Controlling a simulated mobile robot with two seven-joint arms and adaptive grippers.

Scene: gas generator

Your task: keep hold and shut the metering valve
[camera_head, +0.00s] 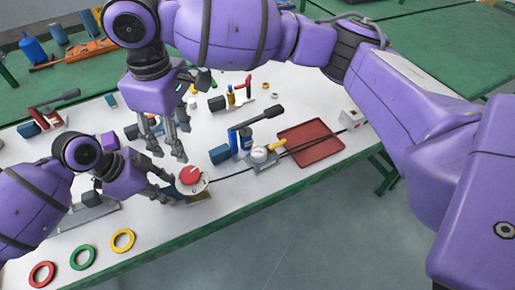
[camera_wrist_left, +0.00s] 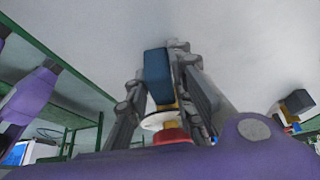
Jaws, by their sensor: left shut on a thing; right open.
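A red knob (camera_head: 190,175) sits on a white round plate at the bench's front edge. It may be the metering valve, but I cannot tell for sure. The knob also shows in the left wrist view (camera_wrist_left: 172,136), with a white disc (camera_wrist_left: 158,121) and a blue block (camera_wrist_left: 157,76) beyond it. My left gripper (camera_head: 171,190) is just left of the knob, and its fingers (camera_wrist_left: 162,85) are shut around the blue block and the part under it. The exact contact is hidden. My right gripper (camera_head: 166,155) is open and empty, pointing down just above and left of the knob.
A white round part with a yellow handle (camera_head: 262,154) stands right of the knob, near a red tray (camera_head: 311,143). Red (camera_head: 42,274), green (camera_head: 83,257) and yellow (camera_head: 123,240) rings lie front left.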

